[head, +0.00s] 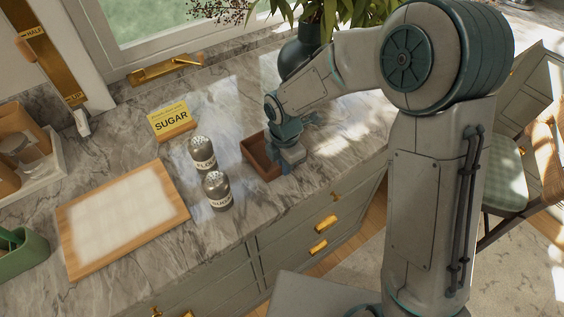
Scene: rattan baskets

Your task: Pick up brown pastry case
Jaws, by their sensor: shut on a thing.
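The brown pastry case (256,158) is a small open box on the marble counter, near its front edge. My gripper (289,163) is over its right side and is shut on it. My fingers and wrist hide the right part of the case. The case looks level; I cannot tell whether its bottom touches the counter.
Two shakers (217,191) stand left of the case, with a yellow sugar card (171,119) behind them. A wood-framed board (72,244) lies further left. A dark vase (297,57) with leaves stands behind my gripper. Drawers with brass handles (318,247) are below the counter edge.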

